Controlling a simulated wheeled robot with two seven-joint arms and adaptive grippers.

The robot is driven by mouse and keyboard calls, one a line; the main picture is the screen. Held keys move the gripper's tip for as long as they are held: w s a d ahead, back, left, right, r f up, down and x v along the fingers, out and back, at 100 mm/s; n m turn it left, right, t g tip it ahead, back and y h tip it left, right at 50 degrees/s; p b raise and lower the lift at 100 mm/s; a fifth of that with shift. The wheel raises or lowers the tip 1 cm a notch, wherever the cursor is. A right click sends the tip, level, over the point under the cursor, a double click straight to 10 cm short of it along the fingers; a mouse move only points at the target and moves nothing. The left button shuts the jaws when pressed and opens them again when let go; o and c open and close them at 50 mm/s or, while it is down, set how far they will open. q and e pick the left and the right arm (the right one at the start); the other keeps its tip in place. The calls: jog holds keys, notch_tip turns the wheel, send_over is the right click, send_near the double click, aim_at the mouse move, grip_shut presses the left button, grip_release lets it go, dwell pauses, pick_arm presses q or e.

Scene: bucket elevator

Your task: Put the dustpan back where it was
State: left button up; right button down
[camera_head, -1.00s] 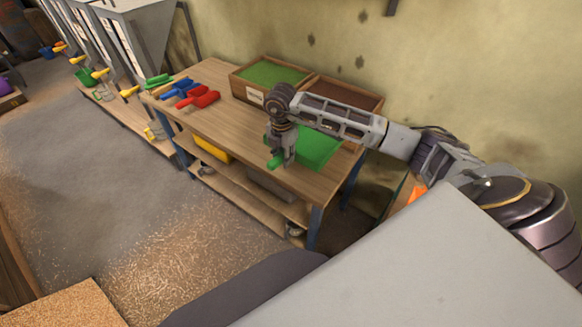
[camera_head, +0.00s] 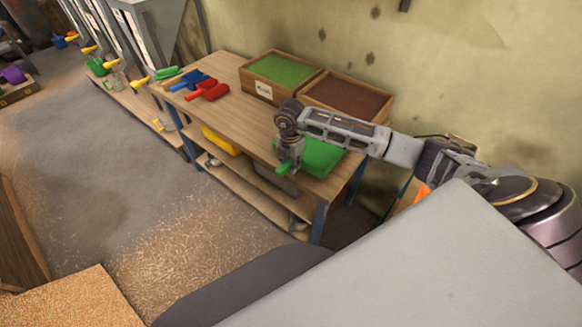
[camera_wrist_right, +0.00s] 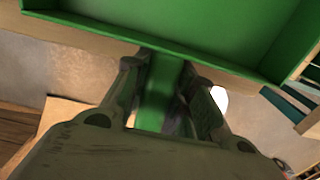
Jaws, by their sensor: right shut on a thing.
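The green dustpan (camera_head: 322,157) is at the right end of the wooden workbench, over or on its top; I cannot tell whether it touches. Its wide pan fills the top of the right wrist view (camera_wrist_right: 190,30), with a raised rim. My right gripper (camera_head: 287,168) is shut on the dustpan's green handle at the bench's front edge. In the right wrist view the two fingers (camera_wrist_right: 165,95) lie on both sides of the handle. My left gripper is not in view.
The workbench (camera_head: 235,110) bears a box with green contents (camera_head: 285,70), a box with brown contents (camera_head: 345,95), and red (camera_head: 208,90), blue (camera_head: 185,82) and green scoops at the left end. A yellow bin (camera_head: 220,141) is below. The floor in front is clear.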

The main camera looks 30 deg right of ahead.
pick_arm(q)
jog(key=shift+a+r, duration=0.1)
pick_arm(e)
jog(key=shift+f, duration=1.1)
jog(key=c, duration=1.2)
grip_release()
notch_tip(320, 180, up, 10)
jog(key=shift+a+r+b, duration=0.15)
jog(key=shift+b, duration=0.4)
jog(key=shift+s+r, duration=0.1)
jog(key=shift+r, duration=0.55)
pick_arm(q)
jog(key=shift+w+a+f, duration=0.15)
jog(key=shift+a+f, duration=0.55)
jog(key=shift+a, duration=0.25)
pick_arm(e)
jog(key=shift+r, duration=0.25)
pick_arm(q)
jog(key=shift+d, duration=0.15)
